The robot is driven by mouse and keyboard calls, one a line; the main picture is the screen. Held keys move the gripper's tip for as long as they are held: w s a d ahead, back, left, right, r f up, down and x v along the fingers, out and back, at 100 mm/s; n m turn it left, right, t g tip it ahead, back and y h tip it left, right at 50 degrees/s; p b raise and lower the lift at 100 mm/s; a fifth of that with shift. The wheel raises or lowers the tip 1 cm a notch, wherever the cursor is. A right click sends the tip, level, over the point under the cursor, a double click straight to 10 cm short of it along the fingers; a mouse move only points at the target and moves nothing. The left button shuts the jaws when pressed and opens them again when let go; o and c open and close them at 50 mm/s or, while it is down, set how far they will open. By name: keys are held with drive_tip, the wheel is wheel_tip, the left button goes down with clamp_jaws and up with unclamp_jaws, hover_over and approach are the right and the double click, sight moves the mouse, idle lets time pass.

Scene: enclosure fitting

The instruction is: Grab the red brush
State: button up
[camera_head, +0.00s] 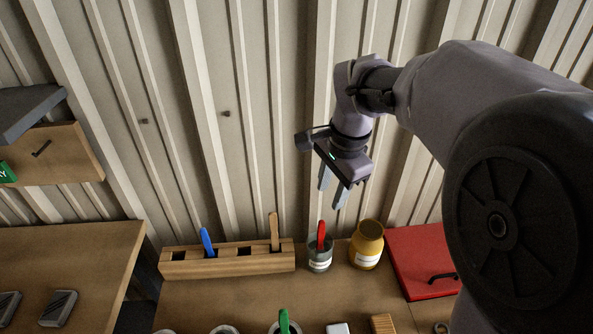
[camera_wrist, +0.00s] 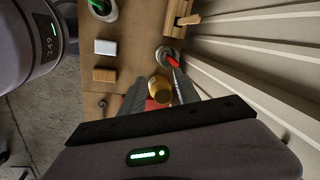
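The red brush (camera_head: 321,235) stands in a grey-green jar (camera_head: 320,258) with a white label, at the back of the workbench. In the wrist view the red brush (camera_wrist: 173,60) shows in its jar, just beyond the fingertips. My gripper (camera_head: 333,193) is open and empty, pointing down above and slightly right of the brush, apart from it. In the wrist view my gripper (camera_wrist: 161,104) has its two fingers spread, with the yellow jar (camera_wrist: 160,88) seen between them. The brush's lower end is hidden inside its jar.
The yellow jar (camera_head: 367,245) stands close right of the brush's jar, then a red case (camera_head: 415,262). A wooden rack (camera_head: 184,265) with a blue-handled tool (camera_head: 207,242) and a wooden-handled one (camera_head: 274,232) is left. A green-handled item (camera_head: 284,321) is in front. A corrugated wall rises behind.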

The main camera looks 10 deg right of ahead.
sight(324, 222)
drive_tip(key=w+d+f+m+g, duration=0.2)
drive_tip(key=w+f+m, duration=0.3)
drive_tip(key=w+f, duration=0.45)
drive_tip(key=shift+h, duration=0.4)
drive_tip(key=f+b, duration=0.1)
drive_tip(key=f, duration=0.3)
drive_tip(key=f+b, duration=0.1)
drive_tip(key=f, duration=0.3)
drive_tip(key=f+b, duration=0.2)
drive_tip(key=f, duration=0.2)
drive_tip(key=shift+w+a+f, duration=0.1)
drive_tip(key=shift+w+f, duration=0.05)
drive_tip(key=shift+w, duration=0.1)
drive_tip(key=f+b, duration=0.1)
drive_tip(key=f, duration=0.1)
drive_tip(key=f+b, duration=0.1)
drive_tip(key=f, duration=0.1)
drive_tip(key=f+b, duration=0.1)
drive_tip(key=f, duration=0.1)
drive_tip(key=shift+w+a+f, duration=0.15)
drive_tip(key=shift+w+a, duration=0.15)
drive_tip(key=shift+w, duration=0.05)
drive_tip(key=shift+r, duration=0.2)
drive_tip(key=shift+c, duration=0.5)
clamp_jaws()
